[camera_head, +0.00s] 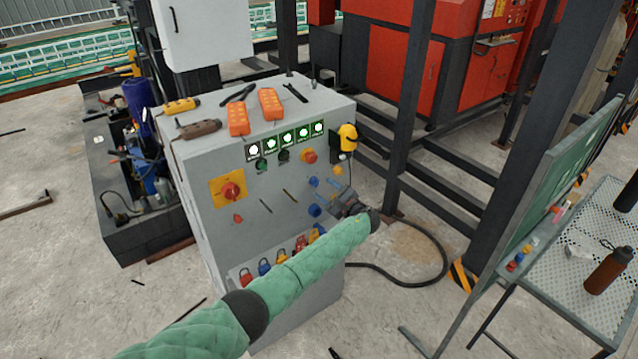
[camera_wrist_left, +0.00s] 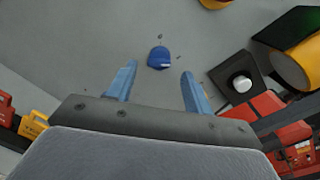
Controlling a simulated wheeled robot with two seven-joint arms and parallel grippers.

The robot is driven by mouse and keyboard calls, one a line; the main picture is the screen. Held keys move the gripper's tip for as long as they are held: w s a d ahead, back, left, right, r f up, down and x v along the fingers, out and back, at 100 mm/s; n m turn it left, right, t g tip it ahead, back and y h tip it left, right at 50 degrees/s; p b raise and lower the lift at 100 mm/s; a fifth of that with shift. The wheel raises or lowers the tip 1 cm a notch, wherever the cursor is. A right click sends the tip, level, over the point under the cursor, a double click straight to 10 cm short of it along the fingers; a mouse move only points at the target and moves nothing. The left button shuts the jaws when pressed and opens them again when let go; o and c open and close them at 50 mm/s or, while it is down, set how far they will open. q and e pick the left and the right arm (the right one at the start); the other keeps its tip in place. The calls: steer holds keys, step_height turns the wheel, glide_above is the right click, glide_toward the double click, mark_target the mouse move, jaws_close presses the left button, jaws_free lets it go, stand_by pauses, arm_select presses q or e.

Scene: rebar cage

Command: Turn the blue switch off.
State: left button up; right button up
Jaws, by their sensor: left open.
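The blue switch (camera_head: 314,210) is a small round knob on the grey front panel of the control cabinet (camera_head: 205,165). In the left wrist view the blue switch (camera_wrist_left: 158,58) shows a short pale mark at its lower right edge. My left gripper (camera_head: 329,195) comes in from the right end of the green-sleeved arm, close to the panel. In the left wrist view its two pale blue fingers (camera_wrist_left: 155,82) are open and empty, with the knob between and beyond their tips. Whether they touch it cannot be told. My right gripper is not in view.
A red rotary switch on a yellow plate (camera_head: 231,191), lit green indicators (camera_head: 286,139) and a yellow device (camera_head: 346,138) are on the panel. Coloured padlocks (camera_head: 264,267) hang below. Orange remotes (camera_head: 269,104) lie on top. A dark post (camera_head: 408,110) stands to the right.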

mark_target(318, 184)
arm_select(q)
steer(key=shift+p+x, duration=0.4)
steer(key=shift+x, duration=1.65)
steer(key=c, duration=0.9)
steer(key=shift+c, duration=0.2)
